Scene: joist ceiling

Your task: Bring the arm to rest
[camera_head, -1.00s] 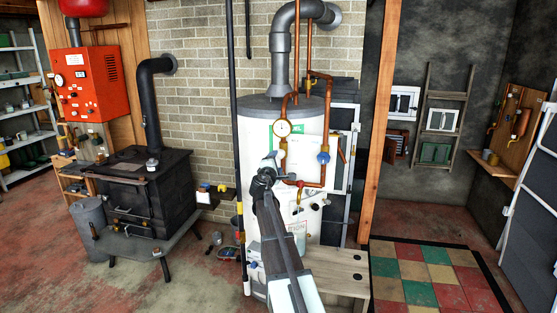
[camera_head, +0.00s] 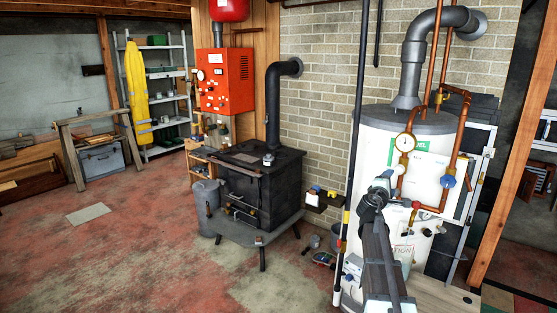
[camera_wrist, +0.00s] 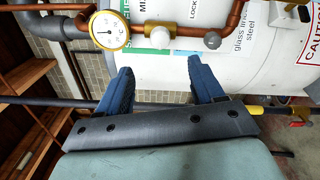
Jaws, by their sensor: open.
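My arm reaches up in front of the white water tank (camera_head: 375,165) at the right of the head view. My gripper (camera_head: 382,184) is at the arm's end, in front of the tank's pipes. In the wrist view my gripper (camera_wrist: 158,82) shows two blue fingers set wide apart with nothing between them. The tank's white wall (camera_wrist: 180,75) lies beyond the fingers. I cannot tell the exact gap between the fingers and the tank.
A round gauge (camera_head: 405,142) and copper pipes (camera_head: 452,150) are close to my gripper. A black stove (camera_head: 255,190) stands left of the tank, with a grey bucket (camera_head: 207,205) beside it. The red-stained floor (camera_head: 130,250) at the left is mostly clear.

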